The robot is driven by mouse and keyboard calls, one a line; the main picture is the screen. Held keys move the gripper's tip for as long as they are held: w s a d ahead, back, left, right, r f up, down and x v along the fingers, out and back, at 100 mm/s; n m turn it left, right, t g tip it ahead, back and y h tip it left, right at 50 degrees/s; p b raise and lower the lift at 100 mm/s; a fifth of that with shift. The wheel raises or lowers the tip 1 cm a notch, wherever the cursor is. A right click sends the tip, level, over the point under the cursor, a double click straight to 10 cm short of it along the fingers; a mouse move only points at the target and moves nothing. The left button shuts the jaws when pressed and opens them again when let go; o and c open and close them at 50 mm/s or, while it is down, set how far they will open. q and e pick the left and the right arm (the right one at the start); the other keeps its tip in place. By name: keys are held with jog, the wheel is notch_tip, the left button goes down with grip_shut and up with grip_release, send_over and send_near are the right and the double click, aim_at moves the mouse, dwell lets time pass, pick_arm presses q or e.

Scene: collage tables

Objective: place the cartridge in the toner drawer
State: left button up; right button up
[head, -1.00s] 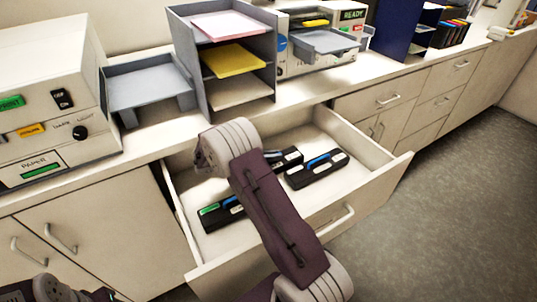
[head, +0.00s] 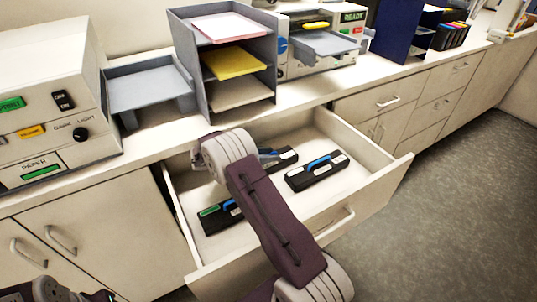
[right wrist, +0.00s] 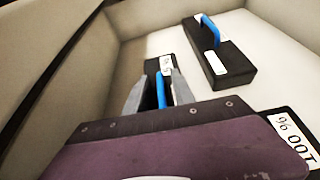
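The toner drawer (head: 335,212) stands pulled out under the counter. A black cartridge with a blue handle (head: 318,171) lies in its right part. Another, with a green label (head: 210,211), lies at its left, partly behind my right arm. A third black cartridge (head: 285,157) is in the middle, partly hidden by the arm. My left gripper is out of view.
On the counter stand a copier (head: 50,110), a grey tray (head: 150,88), a paper sorter (head: 202,75) and a printer (head: 335,68). The floor (head: 450,190) at the right is clear.

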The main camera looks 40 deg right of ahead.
jog(key=shift+a+r, duration=0.1)
jog(key=shift+r, duration=0.1)
jog(key=v, duration=1.1)
jog(key=shift+a+r+p, duration=0.1)
jog(key=shift+a+p, duration=0.25)
jog(key=shift+d, duration=0.1)
